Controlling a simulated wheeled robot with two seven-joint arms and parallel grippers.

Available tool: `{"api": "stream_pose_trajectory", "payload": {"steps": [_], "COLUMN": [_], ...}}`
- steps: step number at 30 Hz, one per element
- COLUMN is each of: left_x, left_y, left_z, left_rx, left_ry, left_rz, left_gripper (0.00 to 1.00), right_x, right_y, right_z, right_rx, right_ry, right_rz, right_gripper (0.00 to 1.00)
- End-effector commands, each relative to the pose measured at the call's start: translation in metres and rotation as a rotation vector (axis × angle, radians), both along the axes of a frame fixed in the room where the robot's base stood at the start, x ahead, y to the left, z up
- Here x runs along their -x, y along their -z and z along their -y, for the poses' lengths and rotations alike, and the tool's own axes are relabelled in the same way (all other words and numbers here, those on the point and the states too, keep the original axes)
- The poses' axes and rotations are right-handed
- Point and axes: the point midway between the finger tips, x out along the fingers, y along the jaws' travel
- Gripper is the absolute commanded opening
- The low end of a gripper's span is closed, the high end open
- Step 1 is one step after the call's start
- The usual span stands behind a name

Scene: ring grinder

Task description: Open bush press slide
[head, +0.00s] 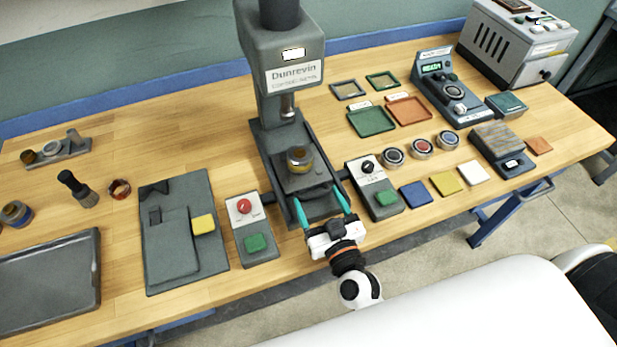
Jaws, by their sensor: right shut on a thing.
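The bush press (283,62) is a tall grey machine labelled Dunrevin, standing at the middle of the bench. Its dark slide (322,207) lies low at the front of the press bed. A brass-coloured round part (299,158) sits on the plate under the ram. My right gripper (322,203) is at the front of the press, its teal fingers spread on both sides of the slide's front and shut on it. The exact contact at the fingertips is too small to tell. My left gripper is not in view.
A control box with a red button (245,207) stands left of the press, and one with a black knob (367,168) stands right. Coloured tiles (415,194) lie further right. A grey fixture plate (157,270) and a tray (97,268) lie left.

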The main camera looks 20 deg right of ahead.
Motion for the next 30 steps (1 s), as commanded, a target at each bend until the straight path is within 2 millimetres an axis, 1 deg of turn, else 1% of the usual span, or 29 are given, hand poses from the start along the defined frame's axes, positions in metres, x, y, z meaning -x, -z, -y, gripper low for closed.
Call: {"api": "stream_pose_trajectory", "payload": {"steps": [1, 3, 6, 10, 18, 19, 20, 21, 30], "left_x": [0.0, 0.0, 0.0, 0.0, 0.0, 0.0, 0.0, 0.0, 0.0], "left_y": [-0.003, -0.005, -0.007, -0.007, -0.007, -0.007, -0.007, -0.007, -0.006], "left_z": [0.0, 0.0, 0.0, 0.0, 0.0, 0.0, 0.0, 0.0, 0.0], "left_rx": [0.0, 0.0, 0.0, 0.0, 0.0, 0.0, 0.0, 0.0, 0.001], "left_ry": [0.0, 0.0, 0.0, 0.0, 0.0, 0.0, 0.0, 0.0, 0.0], "left_rz": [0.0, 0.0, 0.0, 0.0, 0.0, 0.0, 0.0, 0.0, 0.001], "left_gripper": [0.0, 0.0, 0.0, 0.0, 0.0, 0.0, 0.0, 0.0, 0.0], "right_x": [0.016, 0.032, 0.047, 0.055, 0.055, 0.055, 0.054, 0.054, 0.057], "right_y": [0.001, 0.001, 0.001, 0.0, -0.001, -0.001, -0.001, -0.001, 0.0], "right_z": [0.002, 0.002, 0.003, 0.003, 0.003, 0.003, 0.003, 0.003, 0.002], "right_rx": [0.008, 0.007, 0.007, 0.004, 0.004, 0.004, 0.003, 0.003, 0.001], "right_ry": [-0.001, 0.0, -0.001, -0.001, -0.001, -0.001, -0.001, -0.001, -0.001], "right_rz": [-0.008, -0.006, -0.005, 0.0, 0.001, 0.001, 0.001, 0.001, 0.0], "right_gripper": [0.32, 0.32, 0.32, 0.32, 0.32, 0.76, 0.81, 0.82, 0.82]}}
